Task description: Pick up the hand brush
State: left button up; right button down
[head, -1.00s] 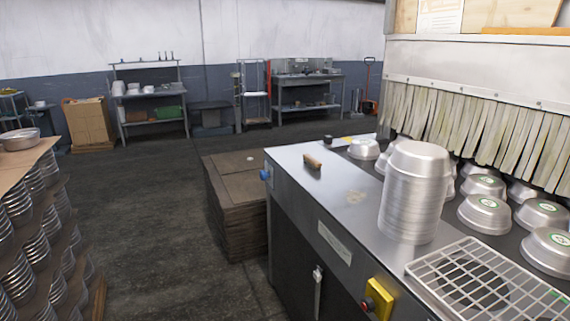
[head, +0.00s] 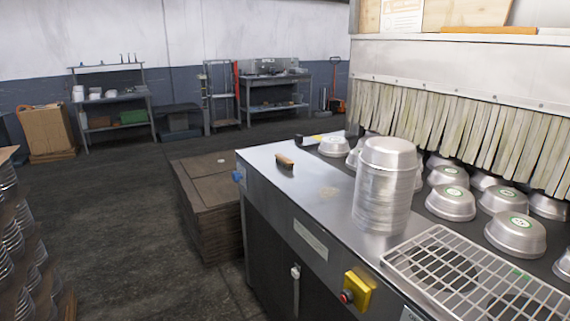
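The hand brush (head: 285,161) is a small item with a tan-brown top, lying on the far left part of the steel machine top (head: 300,187). It is small in the picture, and its bristles are hard to make out. Nothing touches it. Neither of my grippers shows in the head view.
A tall stack of metal pans (head: 384,190) stands on the machine top, nearer than the brush. A wire rack (head: 430,262) lies at the front right. Several upturned pans (head: 451,203) sit beneath hanging strips (head: 480,130). A brown stack (head: 210,207) stands left of the machine. Open floor lies further left.

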aim_at(284, 162)
jog(key=z, duration=0.65)
jog(key=i+j+z, duration=0.25)
jog(key=j+z, duration=0.25)
jog(key=j, duration=0.15)
jog(key=i+j+z, duration=0.1)
jog(key=j+z, duration=0.45)
jog(key=j, duration=0.2)
jog(key=i, duration=0.05)
